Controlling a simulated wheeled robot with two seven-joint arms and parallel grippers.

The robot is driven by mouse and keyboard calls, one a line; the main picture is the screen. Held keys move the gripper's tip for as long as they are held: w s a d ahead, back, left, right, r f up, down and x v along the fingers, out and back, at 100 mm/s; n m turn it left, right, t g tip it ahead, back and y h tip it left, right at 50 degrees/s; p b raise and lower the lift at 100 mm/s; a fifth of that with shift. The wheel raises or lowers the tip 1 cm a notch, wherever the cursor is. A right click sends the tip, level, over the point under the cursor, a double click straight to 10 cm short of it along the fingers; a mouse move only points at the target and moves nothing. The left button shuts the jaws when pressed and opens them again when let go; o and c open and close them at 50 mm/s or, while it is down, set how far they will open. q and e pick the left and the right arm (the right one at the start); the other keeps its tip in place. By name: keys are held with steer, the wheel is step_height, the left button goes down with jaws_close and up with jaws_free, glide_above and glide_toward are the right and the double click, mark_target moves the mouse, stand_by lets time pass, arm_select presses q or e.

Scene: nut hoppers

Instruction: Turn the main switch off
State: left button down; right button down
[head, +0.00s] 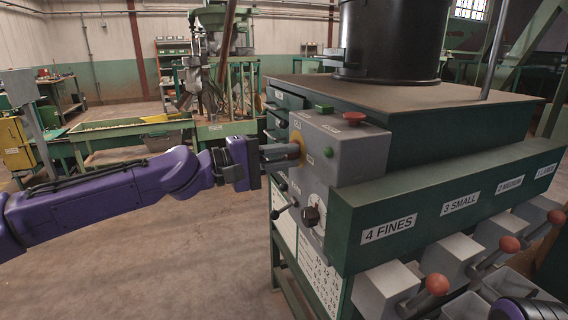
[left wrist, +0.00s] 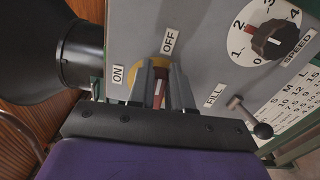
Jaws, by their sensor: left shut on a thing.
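The main switch sits on a yellow disc (head: 294,150) on the side of the grey control box (head: 345,150). In the left wrist view, the switch's red handle (left wrist: 158,92) stands in front of the yellow disc, between an ON label (left wrist: 119,75) and an OFF label (left wrist: 170,41). My left gripper (head: 292,152) reaches in from the left and is shut on the handle, with a finger on either side (left wrist: 160,85). The fingers hide part of the handle, and I cannot tell exactly which label it points to. My right gripper's fingers are out of view.
A speed dial (left wrist: 270,40) and a black-knobbed fill lever (left wrist: 262,130) are near the switch. A green button (head: 324,108) and a red button (head: 353,117) top the box. Several hopper levers with orange knobs (head: 437,284) stand at lower right. The floor at left is clear.

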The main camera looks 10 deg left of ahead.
arm_select(q)
steer(key=shift+f+m+b, duration=0.2)
steer(key=shift+m+b, duration=0.1)
steer(key=shift+m, duration=0.2)
steer(key=c, duration=1)
jaws_free()
steer(key=shift+c, duration=0.2)
steer(key=p+v, duration=0.1)
steer(key=v, duration=0.9)
steer(key=shift+s+a, duration=0.2)
